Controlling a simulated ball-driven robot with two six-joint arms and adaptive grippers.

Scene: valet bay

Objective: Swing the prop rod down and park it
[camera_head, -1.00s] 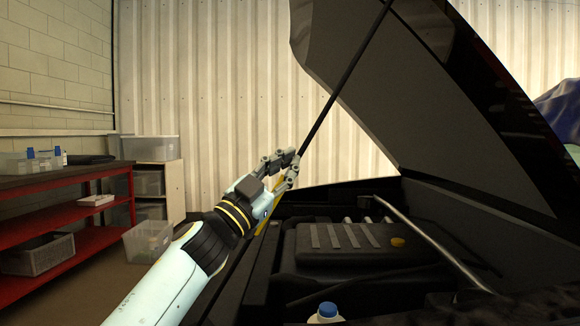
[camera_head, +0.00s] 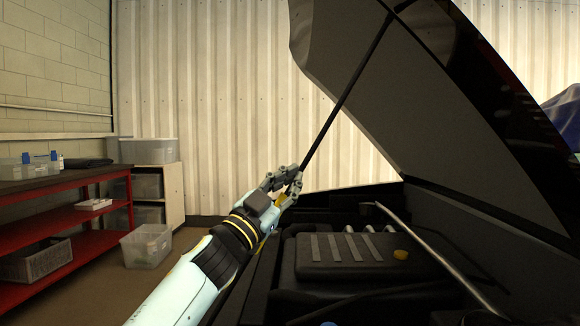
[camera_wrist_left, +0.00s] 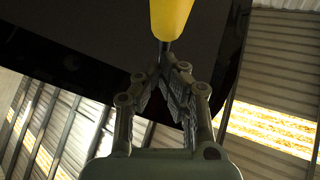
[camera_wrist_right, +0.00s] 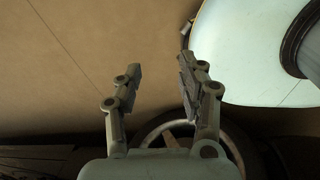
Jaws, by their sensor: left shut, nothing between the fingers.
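The black prop rod (camera_head: 345,95) slants from the raised hood (camera_head: 385,100) down towards the left side of the engine bay. A yellow sleeve (camera_wrist_left: 170,18) shows at the top of the left wrist view, with a dark rod end below it. A bit of yellow also shows behind my left gripper in the head view. My left gripper (camera_head: 284,180) is shut and empty, close beside the rod. Its fingertips (camera_wrist_left: 163,72) are just under the sleeve; whether they touch cannot be told. My right gripper (camera_wrist_right: 157,72) is open and empty, and is out of the head view.
A red workbench (camera_head: 85,233), clear bins (camera_head: 147,246) and a shelf stand at left.

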